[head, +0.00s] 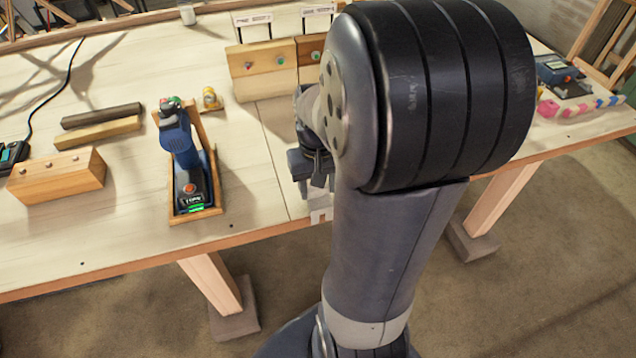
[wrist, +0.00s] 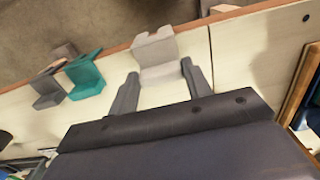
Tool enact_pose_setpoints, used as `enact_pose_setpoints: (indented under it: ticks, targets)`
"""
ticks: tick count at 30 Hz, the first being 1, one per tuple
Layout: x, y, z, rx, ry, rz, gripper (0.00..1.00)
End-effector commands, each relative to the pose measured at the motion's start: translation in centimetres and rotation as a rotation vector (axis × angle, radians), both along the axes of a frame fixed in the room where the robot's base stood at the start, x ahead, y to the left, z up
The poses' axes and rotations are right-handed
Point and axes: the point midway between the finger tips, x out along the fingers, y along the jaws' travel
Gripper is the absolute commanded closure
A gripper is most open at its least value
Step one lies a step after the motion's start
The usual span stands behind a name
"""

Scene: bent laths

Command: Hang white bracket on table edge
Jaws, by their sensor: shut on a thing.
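The white bracket (wrist: 158,52) is an angled, pale piece with a flat part and a raised part. In the wrist view it sits between the two fingers of my gripper (wrist: 160,85), which is shut on it. Its raised part is at the brown table edge (wrist: 112,52); I cannot tell whether it hooks over or hovers. In the head view the bracket (head: 321,214) shows below my gripper (head: 316,180) at the table's front edge, and my arm hides much of that area.
A teal bracket (wrist: 86,76) and a grey bracket (wrist: 48,88) sit along the edge beside the white one. A blue drill (head: 180,148) stands in a wooden tray (head: 208,213) to the left. The front strip between tray and gripper is clear.

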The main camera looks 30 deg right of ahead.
Motion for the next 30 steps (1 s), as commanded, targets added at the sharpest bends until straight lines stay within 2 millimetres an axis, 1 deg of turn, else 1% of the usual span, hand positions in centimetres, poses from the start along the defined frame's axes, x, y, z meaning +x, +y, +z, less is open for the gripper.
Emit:
enact_pose_setpoints:
  ticks: [26,30]
  targets:
    - [0.0,0.0,-1.8,0.0,0.001,0.0,0.82]
    - [0.0,0.0,-1.7,0.0,0.0,0.0,0.82]
